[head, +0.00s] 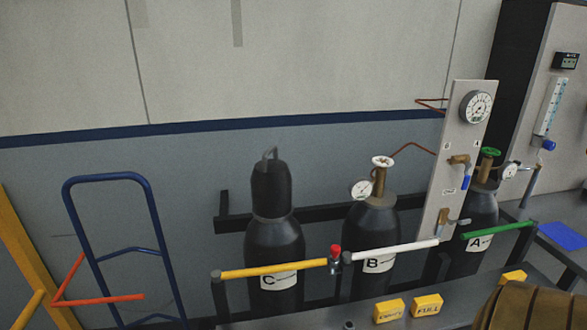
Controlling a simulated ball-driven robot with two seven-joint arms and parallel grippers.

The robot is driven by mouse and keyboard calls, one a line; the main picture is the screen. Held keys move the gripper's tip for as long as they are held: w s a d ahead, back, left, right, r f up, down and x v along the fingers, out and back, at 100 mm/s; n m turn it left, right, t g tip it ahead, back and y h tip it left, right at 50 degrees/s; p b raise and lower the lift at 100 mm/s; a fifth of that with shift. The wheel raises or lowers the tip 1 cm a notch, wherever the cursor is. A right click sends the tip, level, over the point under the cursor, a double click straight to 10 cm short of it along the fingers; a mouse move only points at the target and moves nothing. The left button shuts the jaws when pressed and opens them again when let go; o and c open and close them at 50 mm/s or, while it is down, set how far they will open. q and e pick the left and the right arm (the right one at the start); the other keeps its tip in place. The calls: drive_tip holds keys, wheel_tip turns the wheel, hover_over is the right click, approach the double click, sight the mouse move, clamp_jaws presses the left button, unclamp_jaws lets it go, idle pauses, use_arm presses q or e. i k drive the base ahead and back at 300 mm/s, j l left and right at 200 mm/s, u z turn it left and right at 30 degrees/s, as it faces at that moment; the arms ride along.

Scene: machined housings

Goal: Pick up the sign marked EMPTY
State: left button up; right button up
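The sign marked EMPTY (389,311) is a small yellow block near the bottom of the head view. It rests on the grey surface in front of the gas cylinders, and its dark lettering faces me. A similar yellow sign marked FULL (427,305) stands just to its right. Another yellow block (513,278) lies farther right, with its marking too small to read. Neither of my grippers is in view.
Dark cylinders C (274,250), B (371,230) and A (480,217) stand behind yellow (275,270), white (395,250) and green (498,229) bars. A gauge panel (457,150) rises at right. A blue hand-truck frame (110,178) stands left. A brown ribbed object (530,308) fills the bottom right.

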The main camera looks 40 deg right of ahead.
sight(393, 309)
drive_tip(key=z, duration=0.4)
drive_tip(key=l+z, duration=0.15)
drive_tip(key=z, duration=0.7)
drive_tip(key=l+z, duration=0.1)
drive_tip(key=z, duration=0.3)
drive_tip(key=i+z, duration=0.1)
drive_tip(key=z, duration=0.3)
